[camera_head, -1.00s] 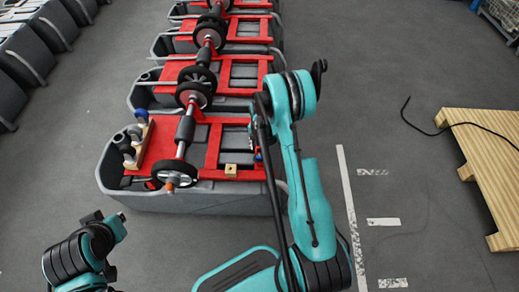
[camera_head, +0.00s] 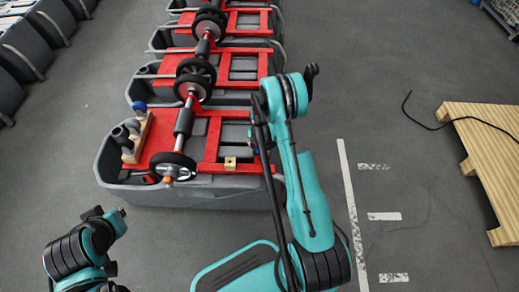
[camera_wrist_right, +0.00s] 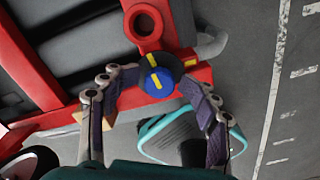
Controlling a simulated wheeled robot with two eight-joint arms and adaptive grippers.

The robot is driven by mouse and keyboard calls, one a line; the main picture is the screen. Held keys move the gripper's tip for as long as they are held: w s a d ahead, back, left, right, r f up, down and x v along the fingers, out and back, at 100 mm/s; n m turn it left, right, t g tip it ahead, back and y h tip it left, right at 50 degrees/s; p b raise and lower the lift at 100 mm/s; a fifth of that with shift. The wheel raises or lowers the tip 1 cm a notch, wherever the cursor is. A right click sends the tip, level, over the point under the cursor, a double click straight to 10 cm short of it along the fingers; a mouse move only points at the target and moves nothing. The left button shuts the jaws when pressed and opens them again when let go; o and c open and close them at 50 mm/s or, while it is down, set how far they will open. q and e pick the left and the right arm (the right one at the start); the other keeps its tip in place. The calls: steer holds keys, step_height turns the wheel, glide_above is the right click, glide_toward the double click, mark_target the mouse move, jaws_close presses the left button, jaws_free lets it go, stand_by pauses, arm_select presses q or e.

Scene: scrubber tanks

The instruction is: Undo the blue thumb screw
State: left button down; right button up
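The blue thumb screw (camera_wrist_right: 159,82) shows in the right wrist view as a round blue knob with a yellow stripe, on a red frame (camera_wrist_right: 105,103). A dark piece with a yellow mark sits right against it. My right gripper (camera_wrist_right: 160,86) is open, with one finger on each side of the knob and visible gaps between. In the head view my right arm hides most of this gripper, and only a small bit of blue shows beside the arm. My left arm is at the lower left of the head view; its fingers cannot be made out.
Grey scrubber tanks (camera_head: 215,196) with red frames stand in a row going away. A wooden block (camera_head: 136,137) with dark knobs is on the nearest tank's left side. A wooden pallet (camera_head: 490,150) and a black cable lie at right.

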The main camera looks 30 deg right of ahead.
steer(key=m, duration=0.5)
steer(key=shift+f+m, duration=0.1)
steer(key=shift+m, duration=0.3)
steer(key=m, duration=0.5)
steer(key=shift+m, duration=0.3)
steer(key=shift+c, duration=0.4)
steer(key=c, duration=0.5)
steer(key=n, duration=0.7)
